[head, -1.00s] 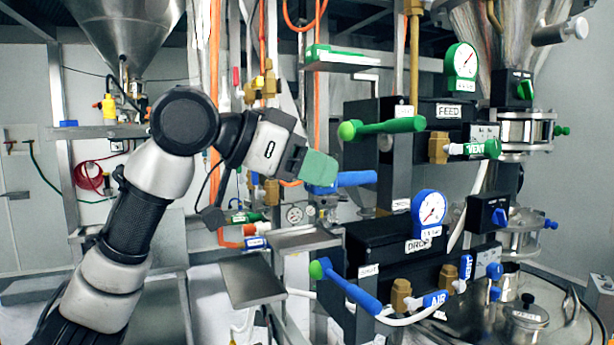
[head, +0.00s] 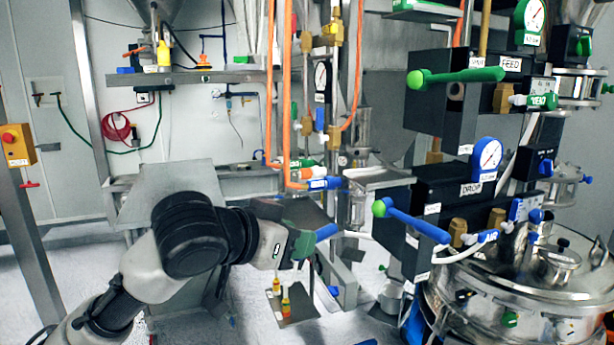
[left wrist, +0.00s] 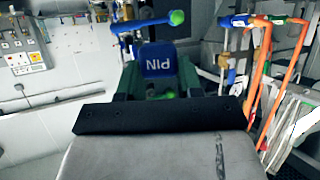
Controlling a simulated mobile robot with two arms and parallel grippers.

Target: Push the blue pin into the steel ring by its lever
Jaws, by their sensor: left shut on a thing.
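My left gripper (head: 304,243) is shut on the blue pin. I cannot pick out the steel ring for certain. My right gripper is not in view.
The black DROP block (head: 447,190) and a large steel vessel (head: 520,290) stand to the right. A steel plate (head: 375,178) lies up and right of the gripper. Orange pipes (head: 289,110) rise behind. Small yellow-topped items (head: 286,303) stand on a low plate below the gripper.

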